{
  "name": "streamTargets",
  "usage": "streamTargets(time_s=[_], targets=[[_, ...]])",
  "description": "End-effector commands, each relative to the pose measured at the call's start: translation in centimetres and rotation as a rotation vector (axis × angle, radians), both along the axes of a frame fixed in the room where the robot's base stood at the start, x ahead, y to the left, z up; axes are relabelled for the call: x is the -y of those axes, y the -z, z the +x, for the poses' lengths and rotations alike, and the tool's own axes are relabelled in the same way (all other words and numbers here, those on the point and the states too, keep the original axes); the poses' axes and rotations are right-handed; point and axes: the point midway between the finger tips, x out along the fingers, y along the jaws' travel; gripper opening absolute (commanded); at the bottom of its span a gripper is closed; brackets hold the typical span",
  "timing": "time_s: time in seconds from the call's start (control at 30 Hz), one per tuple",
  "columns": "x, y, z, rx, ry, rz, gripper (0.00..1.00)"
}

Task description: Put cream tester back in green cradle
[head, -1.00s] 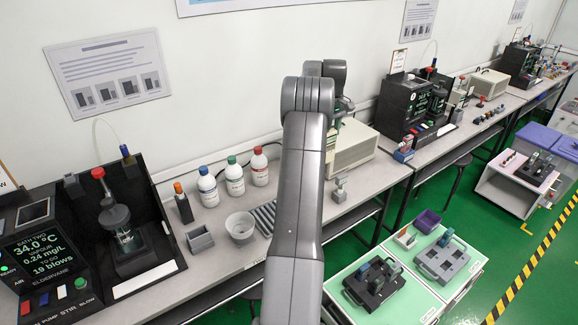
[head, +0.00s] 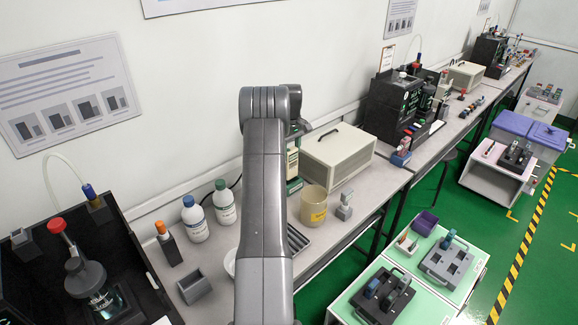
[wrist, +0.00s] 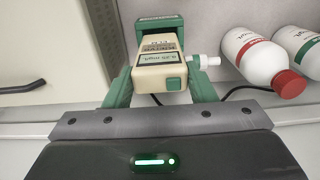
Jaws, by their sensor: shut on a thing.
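A green cradle (wrist: 160,22) shows just beyond the tester, at the top. I cannot tell whether the tester touches the cradle or is seated in it. In the head view, a cream and green upright shape (head: 292,165) is partly hidden by my arm, and my gripper is hidden behind the arm.
A cream box (head: 338,155) with a handle stands to the right on the bench. A tan beaker (head: 313,205) and a small grey stand (head: 345,207) are nearer. White bottles (head: 195,220) stand left of my arm; a red-capped bottle (wrist: 262,62) is close right in the wrist view.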

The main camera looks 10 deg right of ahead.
Motion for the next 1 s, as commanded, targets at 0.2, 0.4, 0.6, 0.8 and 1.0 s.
streamTargets(time_s=[0.2, 0.4, 0.6, 0.8, 1.0], targets=[[0.0, 1.8, 0.0, 0.0, 0.0, 0.0, 0.09], [0.0, 4.5, 0.0, -0.001, 0.0, 0.0, 0.09], [0.0, 5.2, 0.0, 0.001, 0.0, 0.0, 0.09], [0.0, 5.6, 0.0, 0.001, 0.0, 0.0, 0.09], [0.0, 5.5, 0.0, 0.001, 0.0, 0.0, 0.72]])
